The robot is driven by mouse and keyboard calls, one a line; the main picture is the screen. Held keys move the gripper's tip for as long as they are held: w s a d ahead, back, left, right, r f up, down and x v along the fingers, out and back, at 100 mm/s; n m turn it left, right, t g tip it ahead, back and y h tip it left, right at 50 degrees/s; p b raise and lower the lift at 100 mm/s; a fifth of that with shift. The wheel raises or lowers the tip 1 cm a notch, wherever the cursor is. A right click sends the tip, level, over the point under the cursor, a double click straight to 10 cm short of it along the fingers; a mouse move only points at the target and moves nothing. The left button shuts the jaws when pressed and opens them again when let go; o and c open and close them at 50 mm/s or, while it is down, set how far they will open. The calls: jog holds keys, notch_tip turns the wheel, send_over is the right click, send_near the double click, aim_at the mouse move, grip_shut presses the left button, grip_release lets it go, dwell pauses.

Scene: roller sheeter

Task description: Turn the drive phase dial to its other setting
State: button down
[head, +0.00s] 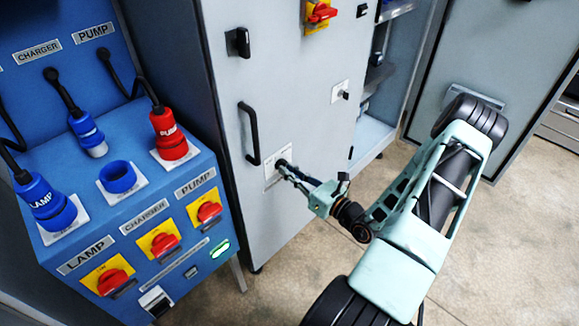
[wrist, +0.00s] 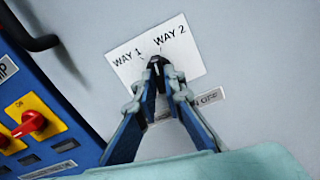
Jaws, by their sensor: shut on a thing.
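The dial (wrist: 155,60) is a small black knob on a white plate (wrist: 130,71) marked WAY 1 at the left and WAY 2 at the right. The plate also shows on the grey cabinet door in the head view (head: 283,153). My gripper (wrist: 159,74) is shut on the dial, one finger on each side. In the head view my gripper (head: 284,168) reaches the plate from the lower right and hides most of the dial. I cannot tell which mark the dial points to. A name label (wrist: 210,96) below is partly hidden by my fingers.
A black door handle (head: 250,133) stands out left of the plate. A red and yellow switch (head: 320,12) and a small black knob (head: 345,95) are higher on the cabinet. A blue socket panel (head: 125,225) with plugs and red switches stands at the left.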

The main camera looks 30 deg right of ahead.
jog(key=shift+m+p, duration=0.85)
jog(key=shift+m, duration=1.05)
jog(key=c, duration=2)
grip_release()
jog(key=v, duration=1.2)
